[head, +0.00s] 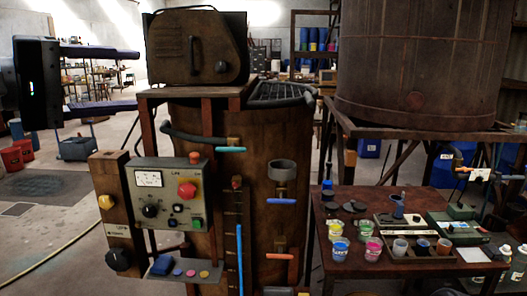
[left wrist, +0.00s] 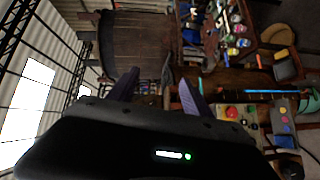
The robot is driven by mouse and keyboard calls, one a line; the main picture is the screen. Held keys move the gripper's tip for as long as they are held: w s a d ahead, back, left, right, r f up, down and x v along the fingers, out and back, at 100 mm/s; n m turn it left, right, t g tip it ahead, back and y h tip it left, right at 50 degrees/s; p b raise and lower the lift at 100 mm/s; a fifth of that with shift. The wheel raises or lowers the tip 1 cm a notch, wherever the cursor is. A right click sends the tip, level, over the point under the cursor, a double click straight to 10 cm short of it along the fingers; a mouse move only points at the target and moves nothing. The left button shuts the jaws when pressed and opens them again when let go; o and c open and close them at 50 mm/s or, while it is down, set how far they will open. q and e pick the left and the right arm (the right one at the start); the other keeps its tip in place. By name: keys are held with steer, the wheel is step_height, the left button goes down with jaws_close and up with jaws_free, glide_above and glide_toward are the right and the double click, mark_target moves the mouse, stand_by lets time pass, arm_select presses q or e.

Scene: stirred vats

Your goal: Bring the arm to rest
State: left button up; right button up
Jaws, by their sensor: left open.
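My left gripper (head: 137,78) is raised at the left of the head view, its black body upright and its two dark fingers pointing right. The fingers are spread wide apart, with nothing between them. In the left wrist view the same gripper (left wrist: 158,82) shows its two fingers apart and empty. In the head view it is in the air left of the brown vat (head: 262,140) and its motor housing (head: 197,48), touching neither. My right gripper is in neither view.
A grey control box (head: 160,206) with a red knob (head: 187,190) is on the vat's front left. A table (head: 345,200) with paint pots stands at the right, below a big wooden tank (head: 420,60). Red buckets (head: 12,160) stand far left. Floor at left is mostly open.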

arm_select(q)
steer(key=w+a+f+n+t+y, duration=0.2)
steer(key=w+f+y, duration=0.4)
steer(key=w+f, duration=0.85)
steer(key=w+d+f+m+g+y, duration=0.1)
steer(key=w+d+f+g+y, duration=0.15)
steer(key=f, duration=1.35)
steer(key=w+d+f+m+g+y, duration=0.1)
steer(key=w+d+f+m, duration=0.15)
steer(key=f, duration=1.25)
steer(key=s+d+f+m+g, duration=0.15)
steer(key=s+f, duration=0.35)
steer(key=f, duration=0.7)
steer(key=s+d+f+m+g, duration=0.15)
steer(key=s+f, duration=0.35)
steer(key=f, duration=0.7)
steer(key=s+d+f+g, duration=0.2)
steer(key=s+f, duration=0.3)
steer(key=s, duration=0.4)
steer(key=s+d+f+g+h, duration=0.1)
steer(key=s+d+f+g, duration=0.1)
steer(key=s+f, duration=0.4)
steer(key=s+d+f+g, duration=0.2)
steer(key=s+f, duration=0.4)
steer(key=s, duration=0.6)
steer(key=shift+s+d+g, duration=0.35)
steer(key=shift+d, duration=0.4)
